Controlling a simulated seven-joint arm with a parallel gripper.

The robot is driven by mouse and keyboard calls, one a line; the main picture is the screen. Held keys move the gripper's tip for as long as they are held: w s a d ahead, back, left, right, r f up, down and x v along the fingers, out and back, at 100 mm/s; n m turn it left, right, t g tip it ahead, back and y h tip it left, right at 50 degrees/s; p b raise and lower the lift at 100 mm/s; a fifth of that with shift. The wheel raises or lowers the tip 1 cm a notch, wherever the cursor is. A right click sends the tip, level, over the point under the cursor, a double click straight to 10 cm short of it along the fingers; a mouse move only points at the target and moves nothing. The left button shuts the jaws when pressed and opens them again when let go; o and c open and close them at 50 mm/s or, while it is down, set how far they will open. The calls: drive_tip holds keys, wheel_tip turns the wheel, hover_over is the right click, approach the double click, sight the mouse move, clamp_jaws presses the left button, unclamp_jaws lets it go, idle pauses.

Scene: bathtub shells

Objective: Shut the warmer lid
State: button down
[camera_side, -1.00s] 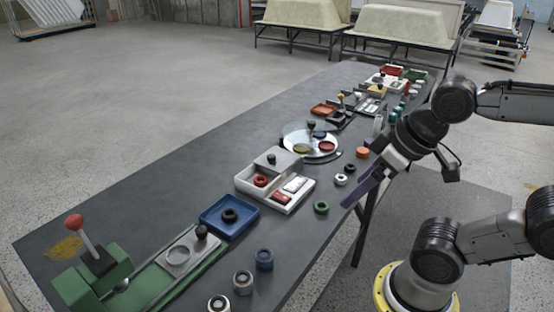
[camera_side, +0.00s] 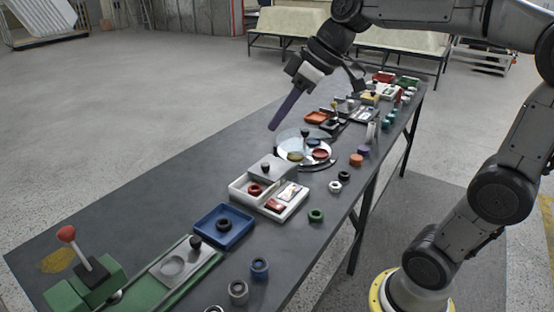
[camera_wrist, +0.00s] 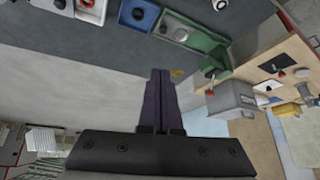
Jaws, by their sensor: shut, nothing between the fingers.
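No part is marked as a warmer; the likeliest is the white divided box (camera_side: 236,190) on the grey table. Its flat grey lid (camera_side: 272,172) with a black knob lies over the back part. The front compartments are uncovered and show a red ring (camera_side: 254,189), a red block (camera_side: 275,205) and a pale block (camera_side: 291,190). Part of the box is at the top edge of the wrist view (camera_wrist: 60,4). My gripper (camera_side: 272,128) is shut and empty, its purple fingers (camera_wrist: 161,72) together. It is high above the table, apart from the box.
A round plate with a clear cover (camera_side: 290,135) stands behind the box. A blue tray (camera_side: 205,232) with a dark ring and a green fixture (camera_side: 90,288) with a red-knobbed lever (camera_side: 67,233) are in front. Loose rings line the right edge. The table's left side is mostly clear.

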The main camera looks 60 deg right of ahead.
drive_tip(key=w+d+f+y, duration=0.1)
drive_tip(key=w+d+f, duration=0.1)
drive_tip(key=w+d, duration=0.75)
drive_tip(key=m, duration=0.4)
hover_over(277, 168)
drive_tip(key=s, duration=0.2)
wheel_tip(277, 168, down, 12)
drive_tip(key=s+d+f+m, duration=0.2)
drive_tip(key=s+d+f, duration=0.2)
drive_tip(key=d+f, duration=0.35)
drive_tip(key=shift+y, duration=0.3)
drive_tip(key=x, duration=1)
drive_tip(key=shift+f, duration=0.15)
drive_tip(key=shift+w+a+f, duration=0.1)
drive_tip(key=shift+w+a, duration=0.05)
drive_tip(key=shift+a, duration=0.45)
drive_tip(key=shift+w+a+f, duration=0.1)
drive_tip(key=shift+w+a, duration=0.1)
drive_tip(key=shift+a, duration=0.4)
drive_tip(key=shift+w+a, duration=0.25)
drive_tip(key=shift+a, duration=0.6)
